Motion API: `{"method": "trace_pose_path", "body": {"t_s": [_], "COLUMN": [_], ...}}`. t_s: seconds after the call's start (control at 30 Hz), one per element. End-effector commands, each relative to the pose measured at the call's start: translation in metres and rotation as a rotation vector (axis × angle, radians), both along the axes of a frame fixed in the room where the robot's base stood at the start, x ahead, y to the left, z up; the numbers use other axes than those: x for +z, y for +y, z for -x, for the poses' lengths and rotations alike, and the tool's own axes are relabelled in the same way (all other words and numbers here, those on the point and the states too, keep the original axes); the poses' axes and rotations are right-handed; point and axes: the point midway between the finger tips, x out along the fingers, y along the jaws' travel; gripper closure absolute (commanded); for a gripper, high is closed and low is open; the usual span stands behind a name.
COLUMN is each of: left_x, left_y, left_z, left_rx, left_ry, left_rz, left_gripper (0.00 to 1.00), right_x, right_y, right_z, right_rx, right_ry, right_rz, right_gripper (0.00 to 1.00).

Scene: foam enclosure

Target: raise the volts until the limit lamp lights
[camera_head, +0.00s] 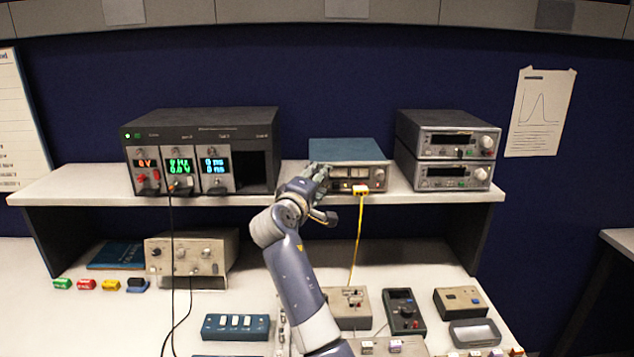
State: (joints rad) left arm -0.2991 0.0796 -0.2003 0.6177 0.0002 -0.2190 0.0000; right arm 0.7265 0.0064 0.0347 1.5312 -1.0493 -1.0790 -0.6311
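Small reddish marks show on the front, but I cannot make out a limit lamp. My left gripper is not in view.
A black rack (200,121) with lit orange, green and blue displays stands left on the shelf (100,188). Two stacked grey units (447,134) stand right. Below are a beige box (190,254), a blue switch box (236,327) and a dark handheld meter (403,311). Cables hang down.

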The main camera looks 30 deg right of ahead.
Motion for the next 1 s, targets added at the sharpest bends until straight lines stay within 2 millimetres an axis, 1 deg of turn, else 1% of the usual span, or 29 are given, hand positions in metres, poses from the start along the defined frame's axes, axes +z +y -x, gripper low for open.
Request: {"method": "trace_pose_path", "body": {"t_s": [0.17, 0.27, 0.3, 0.5, 0.6, 0.8, 1.0], "left_x": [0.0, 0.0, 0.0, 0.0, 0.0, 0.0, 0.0], "left_y": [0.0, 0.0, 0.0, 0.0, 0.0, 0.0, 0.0], "left_z": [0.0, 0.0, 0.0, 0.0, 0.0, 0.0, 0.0], "left_rx": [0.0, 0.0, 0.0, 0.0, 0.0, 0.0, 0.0], "left_ry": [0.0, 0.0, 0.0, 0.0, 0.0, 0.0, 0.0], "left_rz": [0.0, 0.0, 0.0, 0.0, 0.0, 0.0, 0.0], "left_gripper": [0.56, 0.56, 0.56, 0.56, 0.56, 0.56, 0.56], "right_x": [0.0, 0.001, 0.001, 0.003, 0.004, 0.006, 0.006], "right_y": [0.013, 0.027, 0.035, 0.068, 0.08, 0.092, 0.094], "right_z": [0.009, 0.021, 0.026, 0.053, 0.063, 0.074, 0.075], "right_rx": [0.002, 0.003, 0.004, 0.003, 0.002, 0.0, -0.001], "right_ry": [0.0, -0.001, 0.0, 0.001, 0.001, 0.001, 0.001], "right_rz": [0.0, -0.002, -0.002, -0.003, -0.001, -0.002, -0.002], "right_gripper": [0.59, 0.59, 0.59, 0.59, 0.59, 0.59, 0.59]}}
